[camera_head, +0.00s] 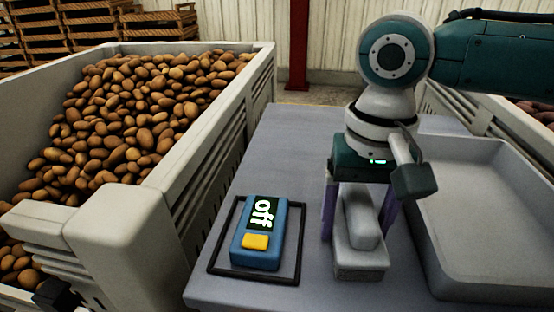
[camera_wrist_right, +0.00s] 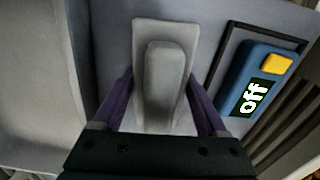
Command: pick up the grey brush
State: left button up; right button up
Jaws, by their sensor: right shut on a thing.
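The grey brush (camera_head: 361,240) is on the table in the head view, a block with a raised rounded handle on top. It also shows in the right wrist view (camera_wrist_right: 163,75). My right gripper (camera_head: 358,222) is above it and points down, with one purple finger on each side of the brush. It is shut on the brush. The same gripper (camera_wrist_right: 161,108) frames the brush in the wrist view. I cannot tell whether the brush touches the table. My left gripper is not clearly seen.
A blue box with a yellow button (camera_head: 256,241) reads "off" inside a black frame (camera_head: 214,270) left of the brush. A grey tray (camera_head: 437,274) stands to the right. A large crate (camera_head: 185,150) of potatoes is at the left. The grey table (camera_head: 290,140) is clear behind the blue box.

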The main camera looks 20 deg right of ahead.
aim_at(361, 199)
jog(key=c, duration=0.4)
jog(key=shift+o, duration=0.2)
notch_tip(361, 199, up, 20)
jog(key=p, duration=0.5)
